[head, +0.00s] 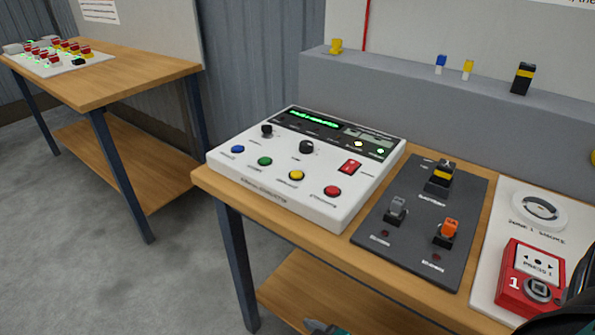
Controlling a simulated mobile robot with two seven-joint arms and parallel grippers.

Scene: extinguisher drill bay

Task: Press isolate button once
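A white control panel (285,197) lies on the wooden table in the head view. Along its front are a blue button (238,149), a green button (265,161), a yellow button (296,175) and a red button (332,191). The labels are too small to read, so I cannot tell which is the isolate button. Two black knobs, a red rocker switch (349,167) and a green lit display (315,118) sit behind them. A small grey and teal piece of mine shows at the bottom edge, well below the panel. A dark part of mine shows at the right edge. No fingertips are clear.
A dark plate (411,245) with several switches lies right of the panel. Further right are a red call point (527,280) and a round white detector (539,209). A grey ledge (400,90) runs behind. Another table (130,75) stands at left.

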